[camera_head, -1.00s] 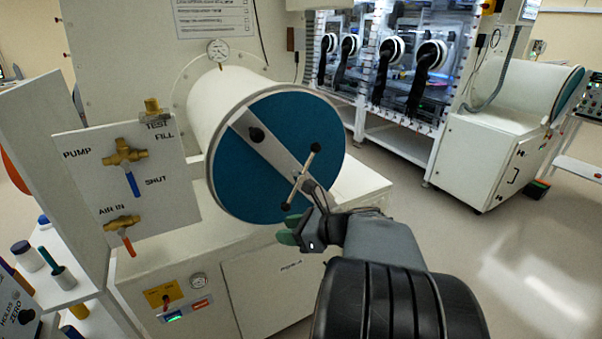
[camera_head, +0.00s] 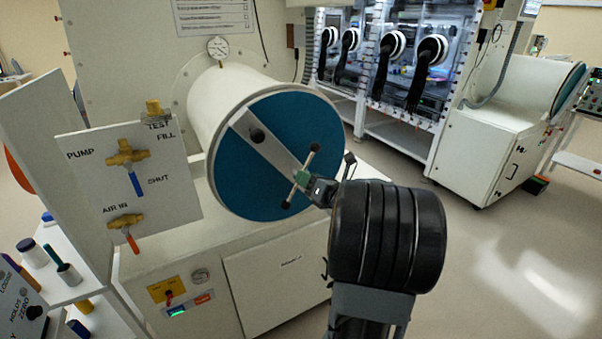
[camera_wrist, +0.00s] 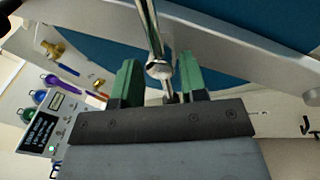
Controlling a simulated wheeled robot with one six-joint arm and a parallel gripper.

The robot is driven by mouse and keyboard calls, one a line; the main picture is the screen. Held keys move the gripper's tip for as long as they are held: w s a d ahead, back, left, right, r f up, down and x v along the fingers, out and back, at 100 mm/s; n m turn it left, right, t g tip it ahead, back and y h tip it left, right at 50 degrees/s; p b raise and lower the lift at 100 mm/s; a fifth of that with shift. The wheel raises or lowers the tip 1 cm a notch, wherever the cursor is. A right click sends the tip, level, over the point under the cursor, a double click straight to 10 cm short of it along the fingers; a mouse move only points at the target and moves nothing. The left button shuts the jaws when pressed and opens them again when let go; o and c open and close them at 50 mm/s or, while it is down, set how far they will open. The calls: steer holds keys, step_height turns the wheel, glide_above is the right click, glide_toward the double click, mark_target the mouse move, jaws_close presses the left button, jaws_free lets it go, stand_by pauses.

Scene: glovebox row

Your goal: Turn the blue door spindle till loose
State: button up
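The blue round door (camera_head: 305,115) closes the end of a white cylinder, with a grey bar (camera_head: 272,150) across its face. The spindle (camera_head: 313,150) is a slim metal cross-handle with dark end knobs, slanted from upper right to lower left, near the bar's lower right end. My gripper (camera_head: 302,180) is at the middle of the spindle. In the wrist view, the green fingers of my gripper (camera_wrist: 159,64) stand apart on either side of the spindle's shiny rod and hub (camera_wrist: 159,69). Gaps show between fingers and metal. The spindle's far end is out of the wrist view.
A valve panel (camera_head: 180,190) with brass valves and blue and orange levers stands left of the door. A white cabinet (camera_head: 285,285) is below. Open floor (camera_head: 500,280) lies to the right.

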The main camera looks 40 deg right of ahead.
steer(key=shift+w+a, duration=0.15)
steer(key=shift+w, duration=1.45)
jaws_close()
